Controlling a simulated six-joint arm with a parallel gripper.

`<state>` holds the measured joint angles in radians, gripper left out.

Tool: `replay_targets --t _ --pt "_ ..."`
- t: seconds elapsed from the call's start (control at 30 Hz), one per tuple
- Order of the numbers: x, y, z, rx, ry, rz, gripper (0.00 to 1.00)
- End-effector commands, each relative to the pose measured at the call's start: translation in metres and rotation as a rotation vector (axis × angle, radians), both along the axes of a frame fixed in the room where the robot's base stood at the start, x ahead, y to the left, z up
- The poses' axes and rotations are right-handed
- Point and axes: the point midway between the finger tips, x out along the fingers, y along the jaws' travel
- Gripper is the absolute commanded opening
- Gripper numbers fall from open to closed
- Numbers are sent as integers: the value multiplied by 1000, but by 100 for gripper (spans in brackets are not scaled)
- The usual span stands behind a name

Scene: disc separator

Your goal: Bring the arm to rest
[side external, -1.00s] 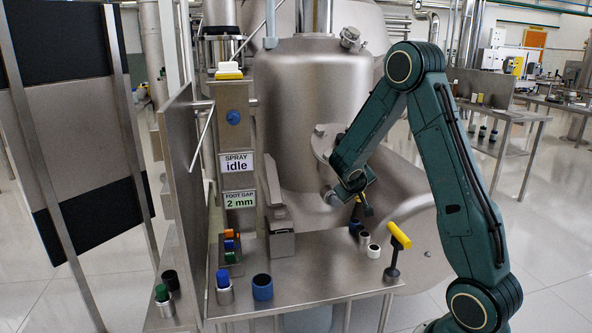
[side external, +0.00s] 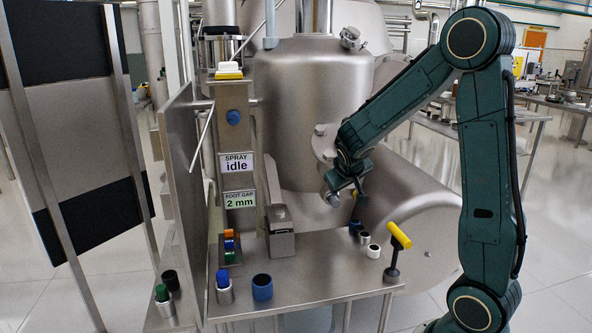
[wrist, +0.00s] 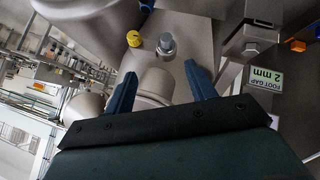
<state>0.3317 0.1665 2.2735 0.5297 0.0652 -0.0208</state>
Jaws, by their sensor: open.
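My gripper (side external: 352,192) hangs above the back right part of the steel table (side external: 325,275), in front of the separator vessel (side external: 312,100). In the wrist view my gripper (wrist: 160,90) shows two blue fingers spread apart with nothing between them. The arm is bent high, with its elbow at the upper right in the side view. Small dark and white cups (side external: 374,251) stand on the table below the gripper.
A yellow-handled T-shaped post (side external: 398,237) stands at the table's right edge. A blue ring cup (side external: 262,287) and a blue-topped cup (side external: 224,288) are at the front left. Coloured blocks (side external: 229,245) sit in a holder. The table's middle is clear.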

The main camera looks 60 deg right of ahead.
Motion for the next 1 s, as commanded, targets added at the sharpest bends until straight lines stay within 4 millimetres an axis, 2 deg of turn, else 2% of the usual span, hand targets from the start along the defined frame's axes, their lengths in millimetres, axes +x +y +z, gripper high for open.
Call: replay_targets --t 0.1,0.47,0.77,1.0 --pt "-5 30 16 61 -23 40 56" --pt "-35 116 52 237 -45 188 56" --pt "-78 182 72 356 -25 346 56" --pt "-121 227 81 423 10 488 56"
